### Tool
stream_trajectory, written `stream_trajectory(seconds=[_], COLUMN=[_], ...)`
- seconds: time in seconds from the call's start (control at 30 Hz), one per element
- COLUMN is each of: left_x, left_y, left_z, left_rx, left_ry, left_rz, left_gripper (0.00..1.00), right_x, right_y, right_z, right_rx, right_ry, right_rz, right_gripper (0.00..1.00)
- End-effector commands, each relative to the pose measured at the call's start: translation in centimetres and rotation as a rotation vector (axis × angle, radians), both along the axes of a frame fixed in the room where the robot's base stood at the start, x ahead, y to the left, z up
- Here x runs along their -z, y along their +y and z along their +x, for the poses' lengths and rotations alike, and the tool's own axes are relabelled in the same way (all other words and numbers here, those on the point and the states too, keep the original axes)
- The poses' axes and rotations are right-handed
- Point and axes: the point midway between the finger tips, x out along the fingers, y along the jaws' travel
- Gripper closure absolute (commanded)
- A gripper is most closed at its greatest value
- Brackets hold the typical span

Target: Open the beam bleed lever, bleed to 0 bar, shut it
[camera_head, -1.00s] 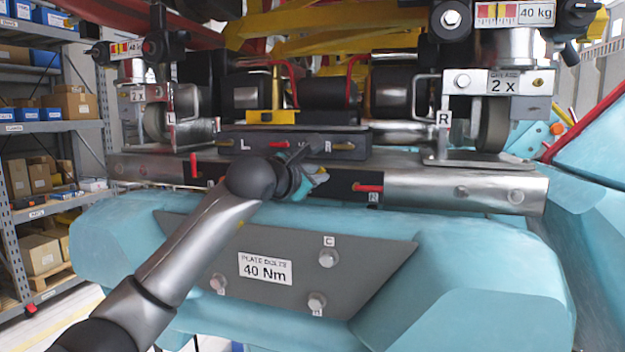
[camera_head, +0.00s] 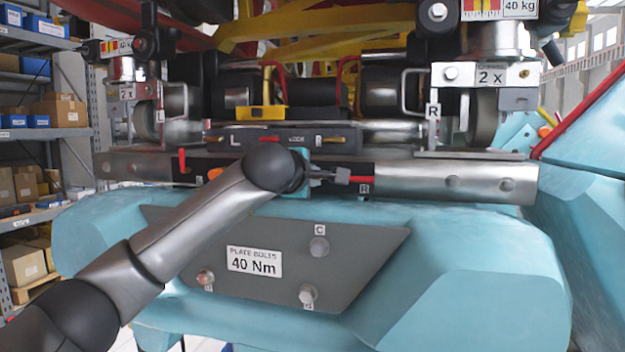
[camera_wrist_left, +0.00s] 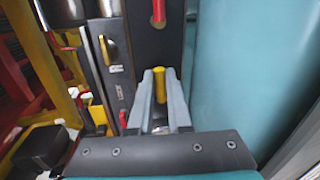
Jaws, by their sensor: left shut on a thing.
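My left gripper (camera_head: 328,176) is at the dark middle section of the front steel beam (camera_head: 440,182), pointing right. In the left wrist view its two grey fingers (camera_wrist_left: 160,85) close on a yellow lever handle (camera_wrist_left: 160,83), which stands between them. In the head view my gripper hides this handle, and its angle cannot be told. A red lever (camera_head: 361,179) marked R lies just right of the fingertips; it also shows in the left wrist view (camera_wrist_left: 158,12), beyond them. No bleed pressure reading is legible. My right gripper is not in view.
Above the beam is a dark panel (camera_head: 285,138) with small levers, L and R. Another red lever (camera_head: 182,160) and an orange part (camera_head: 214,173) are left. Below are the teal body (camera_head: 460,255) and a grey 40 Nm plate (camera_head: 345,262) with bolts. Shelves (camera_head: 40,130) stand left.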

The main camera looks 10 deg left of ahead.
Motion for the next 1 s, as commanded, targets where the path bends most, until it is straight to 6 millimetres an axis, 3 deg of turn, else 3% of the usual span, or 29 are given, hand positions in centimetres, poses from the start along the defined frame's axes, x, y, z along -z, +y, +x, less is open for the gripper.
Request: stream_trajectory(seconds=[0.7,0.73,1.0], left_x=[0.39,0.39,0.31], left_y=[0.02,0.02,-0.01], left_z=[0.01,0.01,0.01], left_rx=[-0.002,-0.002,0.000], left_ry=[0.002,0.002,-0.001], left_rz=[0.077,0.077,0.075], left_gripper=[1.00,0.81,0.54], right_x=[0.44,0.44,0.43], right_y=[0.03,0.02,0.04], right_z=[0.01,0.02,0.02], right_rx=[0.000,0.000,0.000], right_ry=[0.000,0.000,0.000], right_rz=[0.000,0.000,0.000], right_gripper=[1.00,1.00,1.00])
